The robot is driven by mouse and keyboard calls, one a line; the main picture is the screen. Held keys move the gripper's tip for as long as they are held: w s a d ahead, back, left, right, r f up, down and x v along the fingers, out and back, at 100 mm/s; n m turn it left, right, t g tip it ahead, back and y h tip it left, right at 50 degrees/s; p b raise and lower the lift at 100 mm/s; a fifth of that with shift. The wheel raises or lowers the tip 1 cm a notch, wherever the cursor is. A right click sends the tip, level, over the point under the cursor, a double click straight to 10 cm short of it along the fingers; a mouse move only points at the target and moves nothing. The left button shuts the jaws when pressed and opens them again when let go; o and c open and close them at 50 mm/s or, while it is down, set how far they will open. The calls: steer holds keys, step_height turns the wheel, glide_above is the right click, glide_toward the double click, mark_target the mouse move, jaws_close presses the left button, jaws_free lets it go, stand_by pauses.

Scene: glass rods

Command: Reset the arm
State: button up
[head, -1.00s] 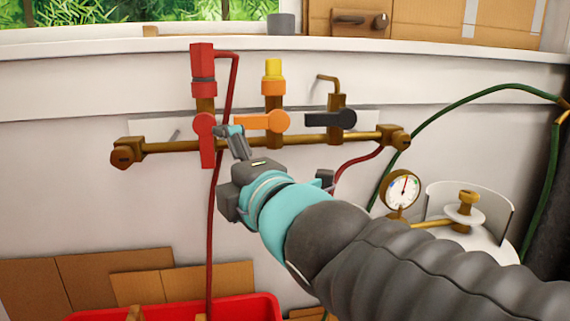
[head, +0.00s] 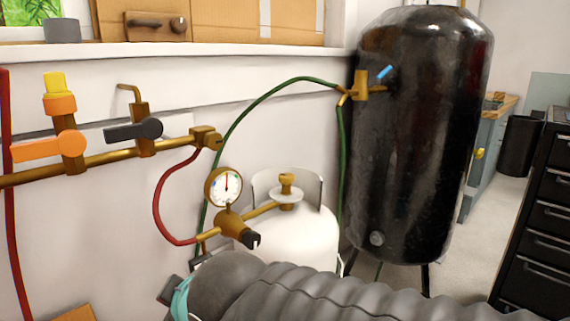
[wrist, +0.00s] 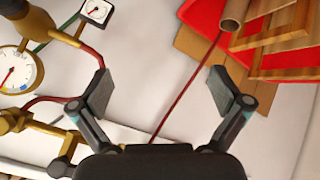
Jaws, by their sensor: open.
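My arm (head: 300,292) lies low across the bottom of the head view, and my gripper is mostly hidden or cut off there. In the wrist view my gripper (wrist: 161,92) is open, its two dark fingers spread wide with nothing between them. The brass pipe (head: 105,158) on the wall carries an orange handle (head: 36,149) and a black handle (head: 134,130), both lying about sideways. The red valve is out of the head view, apart from part of a red hose (head: 12,250) at the left edge.
A white gas tank (head: 300,238) with a gauge (head: 223,187) stands just behind my arm. A tall black tank (head: 425,140) and a dark drawer cabinet (head: 540,215) are to the right. A red bin (wrist: 203,14) with wooden pieces shows in the wrist view.

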steer(key=s+d+f+m+h+p, duration=0.1)
steer(key=d+m, duration=0.7)
steer(key=d, duration=0.9)
steer(key=s+d+f+m+h+p, duration=0.1)
steer(key=d+m+h+p, duration=0.2)
steer(key=d, duration=1.5)
steer(key=m+h, duration=0.3)
steer(key=m, duration=0.2)
steer(key=shift+f+m+p, duration=0.2)
steer(key=shift+m+p, duration=0.1)
steer(key=shift+p, duration=0.05)
